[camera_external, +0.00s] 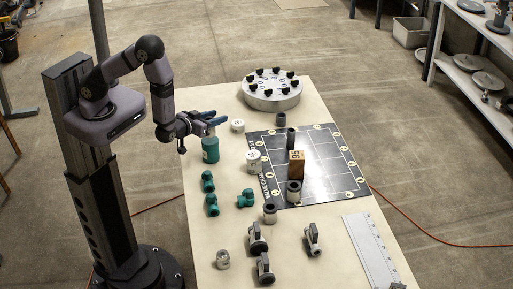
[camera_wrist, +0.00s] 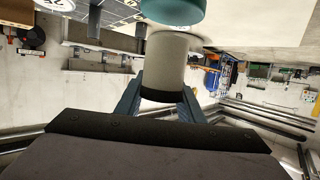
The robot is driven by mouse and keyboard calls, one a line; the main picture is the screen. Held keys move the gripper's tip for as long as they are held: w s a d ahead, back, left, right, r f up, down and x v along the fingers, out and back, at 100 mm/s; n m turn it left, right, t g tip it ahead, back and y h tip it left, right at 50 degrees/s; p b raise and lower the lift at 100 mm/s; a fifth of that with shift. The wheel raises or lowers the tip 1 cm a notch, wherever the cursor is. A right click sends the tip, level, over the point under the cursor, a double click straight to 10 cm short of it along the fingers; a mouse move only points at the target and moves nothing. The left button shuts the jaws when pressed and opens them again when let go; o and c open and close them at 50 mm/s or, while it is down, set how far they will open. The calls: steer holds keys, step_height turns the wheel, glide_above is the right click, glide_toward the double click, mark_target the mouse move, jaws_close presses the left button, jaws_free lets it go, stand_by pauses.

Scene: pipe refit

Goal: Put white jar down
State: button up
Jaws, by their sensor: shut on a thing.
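The white jar (camera_wrist: 166,62), a pale grey-white cylinder, sits between my two fingers in the wrist view, its near end dark. My gripper (camera_external: 214,118) is shut on it. In the external view my gripper is low over the left side of the table, just behind the green jar (camera_external: 210,151); the held jar is hard to make out there. A green rounded thing (camera_wrist: 172,10) shows just beyond the jar in the wrist view. Whether the white jar touches the table cannot be told.
White lidded pieces (camera_external: 237,125) and (camera_external: 253,163) stand nearby. A black gridded mat (camera_external: 328,165) holds a wooden block (camera_external: 296,164) and dark pipe pieces. Green fittings (camera_external: 246,198), valves (camera_external: 257,238) and a round flange (camera_external: 272,96) are also on the table. The front left is clear.

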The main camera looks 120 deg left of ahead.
steer(key=shift+f, duration=1.05)
steer(key=shift+f, duration=0.15)
steer(key=o, duration=1.1)
steer(key=b+v, duration=0.2)
steer(key=v, duration=1)
